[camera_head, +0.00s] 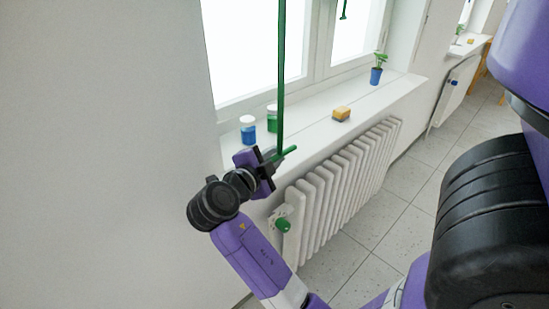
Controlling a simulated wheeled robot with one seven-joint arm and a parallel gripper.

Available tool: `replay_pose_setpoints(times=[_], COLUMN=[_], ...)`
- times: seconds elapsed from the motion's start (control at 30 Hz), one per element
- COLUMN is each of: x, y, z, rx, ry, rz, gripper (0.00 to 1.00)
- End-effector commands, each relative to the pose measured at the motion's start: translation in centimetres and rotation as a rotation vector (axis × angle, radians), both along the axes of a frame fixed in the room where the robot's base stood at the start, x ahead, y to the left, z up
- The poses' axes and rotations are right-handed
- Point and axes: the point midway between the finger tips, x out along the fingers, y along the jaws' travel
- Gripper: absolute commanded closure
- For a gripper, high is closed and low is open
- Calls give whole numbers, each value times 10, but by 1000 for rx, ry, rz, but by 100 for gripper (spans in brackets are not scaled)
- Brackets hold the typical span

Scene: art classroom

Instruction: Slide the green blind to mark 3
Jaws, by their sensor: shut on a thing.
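A long, thin green strip (281,70) hangs in front of the window at the left and runs down to a short green crossbar (289,150). I take these to be part of the green blind; its upper part is out of view. My gripper (277,157) is at the strip's lower end, just in front of the sill, and is shut on the green crossbar, whose right end sticks out past the fingers. I see no numbered marks, so mark 3 is not visible.
On the white sill (315,132) stand a blue jar (247,134), a green jar (271,124), a yellow sponge (342,113) and a plant in a blue pot (376,75). A white radiator (345,178) with a green knob (283,225) is below. Another green piece (344,9) hangs higher up.

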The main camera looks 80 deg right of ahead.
Motion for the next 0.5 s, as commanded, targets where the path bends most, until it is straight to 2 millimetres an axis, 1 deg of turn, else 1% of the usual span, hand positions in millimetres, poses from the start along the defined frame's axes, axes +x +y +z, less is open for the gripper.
replay_pose_setpoints(times=[0.03, 0.5], x=[-7, -8], y=[-1, -2], z=[-15, -67], rx=[3, 3], ry=[2, 1], rz=[-22, -24], gripper=[100, 100])
